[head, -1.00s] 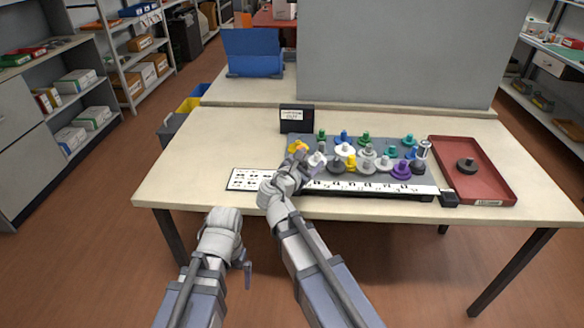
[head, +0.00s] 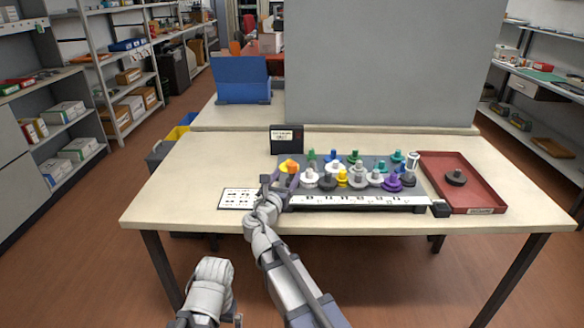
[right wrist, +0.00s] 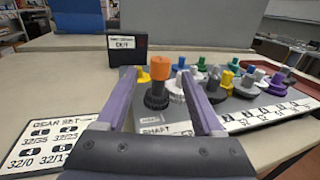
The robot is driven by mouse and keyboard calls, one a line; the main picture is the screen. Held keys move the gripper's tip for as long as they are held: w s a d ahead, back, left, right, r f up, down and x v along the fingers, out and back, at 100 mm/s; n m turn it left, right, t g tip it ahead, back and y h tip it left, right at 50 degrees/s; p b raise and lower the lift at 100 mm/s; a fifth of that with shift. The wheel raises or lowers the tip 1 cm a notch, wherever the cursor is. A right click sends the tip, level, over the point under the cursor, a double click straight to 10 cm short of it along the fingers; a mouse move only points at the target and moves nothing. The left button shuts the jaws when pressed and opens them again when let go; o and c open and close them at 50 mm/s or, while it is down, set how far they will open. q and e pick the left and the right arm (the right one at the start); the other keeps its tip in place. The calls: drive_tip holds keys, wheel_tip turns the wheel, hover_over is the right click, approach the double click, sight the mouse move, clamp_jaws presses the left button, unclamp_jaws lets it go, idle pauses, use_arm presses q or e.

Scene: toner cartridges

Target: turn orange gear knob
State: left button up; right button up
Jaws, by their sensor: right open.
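My right gripper (right wrist: 158,76) is open and empty. Its two purple fingers point toward the knob, one on each side of it in the picture; I cannot tell whether the tips reach it. In the head view my right gripper (head: 281,183) is just in front of the board's left end. My left gripper (head: 238,320) is low, mostly cut off, away from the table.
Several coloured gears stand close together to the right on the grey board (head: 412,186). A white printed card (head: 238,199) lies left of it, and a black sign box (head: 286,138) stands behind. A red tray (head: 487,190) holds a dark gear. The table's left side is clear.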

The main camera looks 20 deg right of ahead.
sight(291, 169)
drive_tip(key=x, duration=0.6)
drive_tip(key=shift+w+d, duration=0.2)
drive_tip(key=shift+w, duration=0.1)
clamp_jaws()
